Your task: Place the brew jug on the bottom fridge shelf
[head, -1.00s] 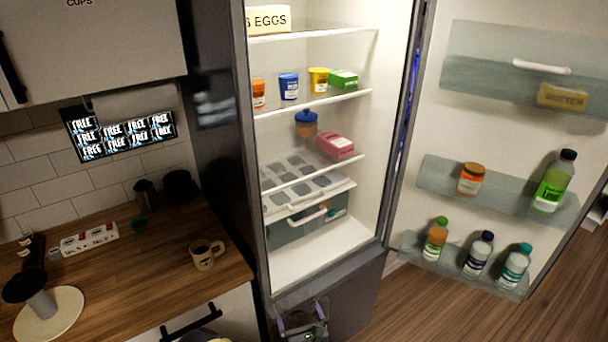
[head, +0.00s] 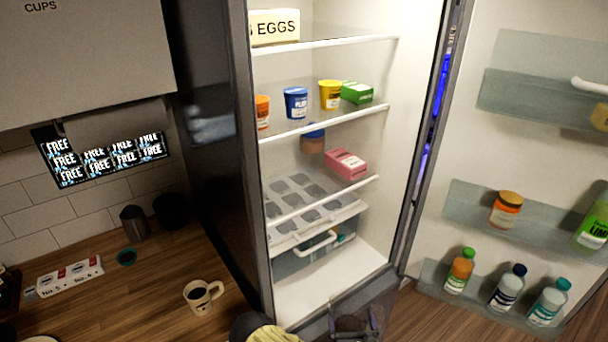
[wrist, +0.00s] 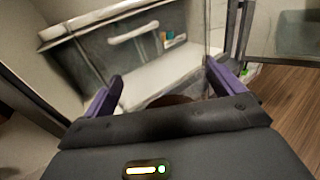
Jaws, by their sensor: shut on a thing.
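My gripper (head: 352,318) is low in front of the open fridge in the head view. It is shut on the brew jug (head: 350,326), of which only a dark brown round part shows between the fingers. In the wrist view the brown jug (wrist: 172,100) sits between the purple fingers (wrist: 165,84), mostly hidden by my gripper's body. The jug appears just outside the fridge's front edge.
The fridge door (head: 500,150) stands open at right, with bottles on its racks. Higher shelves hold an egg box (head: 274,28), several tubs and a pink box (head: 346,163). At left, a mug (head: 202,296) stands on the wooden counter (head: 150,275). The bottom shelf's front is clear.

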